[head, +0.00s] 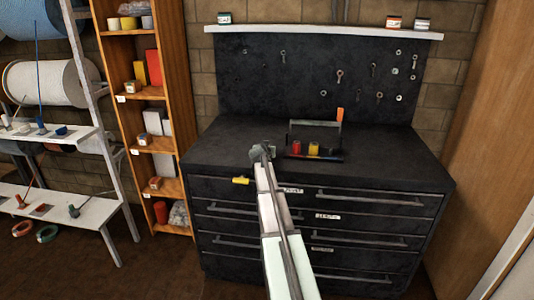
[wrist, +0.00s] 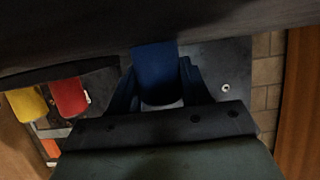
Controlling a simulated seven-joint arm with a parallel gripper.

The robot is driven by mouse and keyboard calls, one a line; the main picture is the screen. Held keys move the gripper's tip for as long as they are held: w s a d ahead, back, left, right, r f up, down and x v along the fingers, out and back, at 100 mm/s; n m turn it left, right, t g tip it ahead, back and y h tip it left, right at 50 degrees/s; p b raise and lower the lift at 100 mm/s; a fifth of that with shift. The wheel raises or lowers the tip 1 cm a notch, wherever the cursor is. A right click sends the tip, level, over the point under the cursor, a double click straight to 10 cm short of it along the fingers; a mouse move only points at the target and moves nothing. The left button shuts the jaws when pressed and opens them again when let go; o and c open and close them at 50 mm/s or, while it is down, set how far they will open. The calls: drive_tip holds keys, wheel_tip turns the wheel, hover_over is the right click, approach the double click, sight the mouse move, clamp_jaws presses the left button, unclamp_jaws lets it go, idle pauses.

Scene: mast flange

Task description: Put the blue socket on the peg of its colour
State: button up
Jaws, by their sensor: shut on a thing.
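My gripper (head: 262,153) is above the left part of the dark bench top, left of a dark tray. In the wrist view my gripper (wrist: 160,88) is shut on the blue socket (wrist: 155,72), which sits between its fingers. In the head view I cannot make the socket out. The tray (head: 294,155) holds a red piece (head: 297,148) and a yellow piece (head: 313,149). The wrist view also shows the red piece (wrist: 68,95) and the yellow piece (wrist: 25,104) at left. I cannot clearly make out a blue peg.
A dark pegboard (head: 300,80) with small tools stands behind. A small yellow thing (head: 240,180) is at the bench's front edge. The bench right of the tray is clear.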

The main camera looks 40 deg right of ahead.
wheel_tip(320, 180, up, 9)
drive_tip(key=s+d+r+m+g+h, duration=0.1)
drive_tip(key=s+d+m+g, duration=0.5)
drive_tip(key=s+d, duration=0.3)
drive_tip(key=s+d+r+m+g+h, duration=0.2)
drive_tip(key=s+d+m+g, duration=0.4)
drive_tip(key=s+d, duration=0.3)
drive_tip(key=d+g, duration=0.1)
drive_tip(key=d, duration=0.3)
drive_tip(key=shift+s+d+h, duration=0.15)
drive_tip(key=shift+d+h, duration=0.1)
drive_tip(key=shift+h, duration=0.05)
drive_tip(key=shift+f, duration=0.15)
drive_tip(key=shift+f, duration=2.8)
drive_tip(key=shift+f, duration=1.55)
drive_tip(key=shift+r, duration=0.15)
